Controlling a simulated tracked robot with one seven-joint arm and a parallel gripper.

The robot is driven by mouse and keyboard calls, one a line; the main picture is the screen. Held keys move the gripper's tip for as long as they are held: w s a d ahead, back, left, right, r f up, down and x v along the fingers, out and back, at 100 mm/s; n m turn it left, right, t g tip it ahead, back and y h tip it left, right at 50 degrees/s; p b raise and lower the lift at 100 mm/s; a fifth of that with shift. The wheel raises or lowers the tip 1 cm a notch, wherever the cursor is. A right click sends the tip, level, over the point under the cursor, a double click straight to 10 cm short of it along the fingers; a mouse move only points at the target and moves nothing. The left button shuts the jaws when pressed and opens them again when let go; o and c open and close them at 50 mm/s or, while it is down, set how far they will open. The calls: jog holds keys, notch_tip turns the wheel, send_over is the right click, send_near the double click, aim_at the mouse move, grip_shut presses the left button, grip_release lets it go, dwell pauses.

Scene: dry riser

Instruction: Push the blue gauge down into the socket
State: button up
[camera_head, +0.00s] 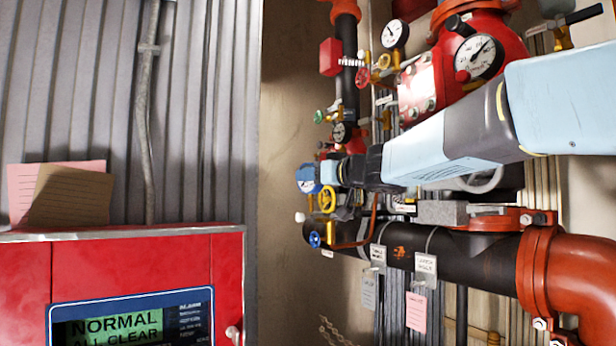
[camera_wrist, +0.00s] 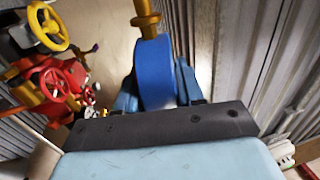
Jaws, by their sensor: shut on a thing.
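The blue gauge (camera_head: 306,178) shows in the head view at the left end of my arm, with a pale dial face. In the wrist view the gauge (camera_wrist: 155,75) is a blue disc seen edge-on between the two blue fingers of my gripper (camera_wrist: 158,82). My gripper (camera_head: 331,172) is shut on it. A brass stem (camera_wrist: 146,20) runs from the gauge to the top edge of the wrist view. In the head view small brass fittings lie just below the gauge. I cannot make out the socket or whether the stem is in it.
A yellow handwheel (camera_head: 327,199) is close below my gripper, and a blue handwheel (camera_head: 315,239) is lower. A black pipe (camera_head: 460,257) runs below my arm. Red valve bodies and white gauges (camera_head: 479,56) stand above. A red alarm panel (camera_head: 120,265) is at left.

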jog(key=w+d, duration=0.1)
jog(key=w+d+f, duration=0.1)
jog(key=d, duration=0.2)
jog(key=shift+w+d+f, duration=0.2)
jog(key=shift+w+f, duration=0.05)
jog(key=shift+w, duration=0.15)
dwell(0.4)
jog(key=shift+s+d, duration=0.1)
jog(key=shift+d, duration=0.1)
dwell(0.4)
jog(key=shift+a, duration=0.1)
dwell(0.3)
jog(key=shift+f, duration=1.6)
dwell(2.3)
jog(key=o, duration=1.2)
